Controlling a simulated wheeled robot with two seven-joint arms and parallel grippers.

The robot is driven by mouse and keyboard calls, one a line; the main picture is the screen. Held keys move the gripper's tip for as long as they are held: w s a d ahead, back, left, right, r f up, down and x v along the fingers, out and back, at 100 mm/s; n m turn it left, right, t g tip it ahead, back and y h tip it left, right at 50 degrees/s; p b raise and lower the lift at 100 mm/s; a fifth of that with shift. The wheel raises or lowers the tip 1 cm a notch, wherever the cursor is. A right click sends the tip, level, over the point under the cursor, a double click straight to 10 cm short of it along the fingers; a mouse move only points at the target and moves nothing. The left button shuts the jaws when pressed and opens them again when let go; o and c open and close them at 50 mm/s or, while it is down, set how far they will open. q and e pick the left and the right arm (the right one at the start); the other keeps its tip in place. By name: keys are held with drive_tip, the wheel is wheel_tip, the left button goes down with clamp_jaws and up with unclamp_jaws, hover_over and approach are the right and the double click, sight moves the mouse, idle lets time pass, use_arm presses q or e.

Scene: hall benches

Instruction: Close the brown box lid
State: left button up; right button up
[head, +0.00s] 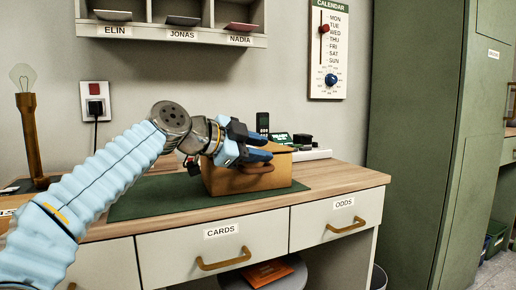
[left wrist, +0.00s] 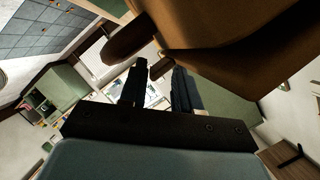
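The brown box (head: 272,180) stands on the green mat on the bench. A darker brown rounded piece (head: 258,168) shows at its front, just under my fingers. My left gripper (head: 262,147) is at the box's upper front, with its two dark fingers apart and nothing seen between them. It partly hides the box top, so I cannot tell how far the lid is open. In the left wrist view the box (left wrist: 235,45) fills the upper right, close beyond the fingertips (left wrist: 158,68). I cannot tell whether a finger touches it. My right gripper is not in view.
The green mat (head: 150,202) lies on the wooden bench top (head: 335,178). Behind the box are a dark handset (head: 262,122) and small dark items on a white strip. A bulb on a wooden stand (head: 28,125) is at left. A tall green cabinet (head: 415,120) stands at right.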

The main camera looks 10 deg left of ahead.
use_arm(q)
drive_tip(key=v, duration=1.4)
drive_tip(key=shift+d, duration=0.1)
